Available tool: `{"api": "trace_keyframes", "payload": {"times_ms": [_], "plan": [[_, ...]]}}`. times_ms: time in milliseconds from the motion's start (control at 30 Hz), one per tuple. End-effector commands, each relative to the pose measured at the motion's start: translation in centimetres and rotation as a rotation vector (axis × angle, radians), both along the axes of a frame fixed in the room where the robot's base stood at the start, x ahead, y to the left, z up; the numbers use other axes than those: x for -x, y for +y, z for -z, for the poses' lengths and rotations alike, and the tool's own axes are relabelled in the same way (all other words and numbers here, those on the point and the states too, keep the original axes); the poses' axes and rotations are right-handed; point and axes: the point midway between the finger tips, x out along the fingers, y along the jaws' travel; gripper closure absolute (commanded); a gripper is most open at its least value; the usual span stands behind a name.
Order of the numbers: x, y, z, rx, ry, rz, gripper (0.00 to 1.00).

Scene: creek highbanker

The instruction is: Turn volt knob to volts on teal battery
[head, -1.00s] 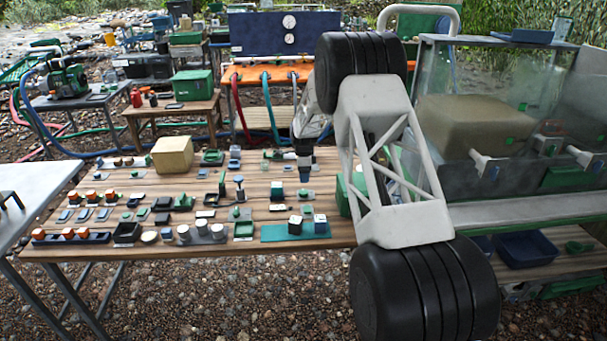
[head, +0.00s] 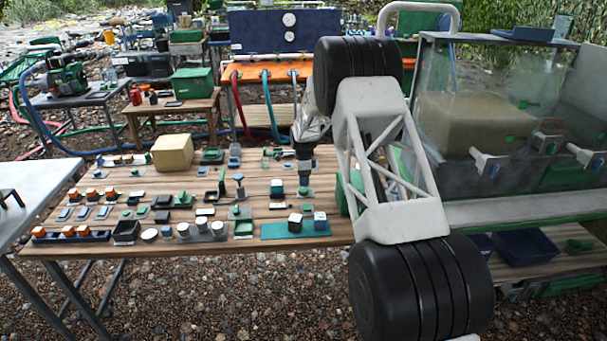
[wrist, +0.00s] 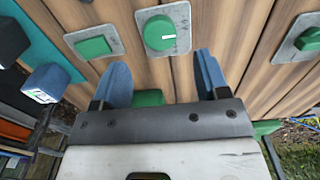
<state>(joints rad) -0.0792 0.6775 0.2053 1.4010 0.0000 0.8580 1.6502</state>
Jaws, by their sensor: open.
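My gripper (head: 304,176) is low over the right part of the wooden table in the head view. In the wrist view, its two blue fingers (wrist: 162,62) stand apart with nothing held between them. A round green knob (wrist: 160,33) with a white mark sits on a grey plate just beyond the fingertips, apart from them. Part of a green block (wrist: 148,97) shows between the fingers, near the gripper body. A teal base (head: 268,232) bears two dark cubes with pale faces; its edge also shows in the wrist view (wrist: 42,44). I cannot read any volt label.
A flat green piece on a plate (wrist: 93,45) is left of the round knob, and another green control (wrist: 308,38) is at right. Several small controls crowd the table (head: 200,251). A tan block (head: 172,152) stands at the back. A glass-sided tank (head: 490,110) is right.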

Motion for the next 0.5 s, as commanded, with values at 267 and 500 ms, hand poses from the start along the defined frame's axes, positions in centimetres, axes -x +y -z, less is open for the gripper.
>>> {"api": "trace_keyframes", "payload": {"times_ms": [267, 500], "plan": [[0.0, 0.0, 2.1, 0.000, 0.001, 0.000, 0.32], [0.0, 0.0, 3.7, 0.000, 0.001, 0.000, 0.32]]}}
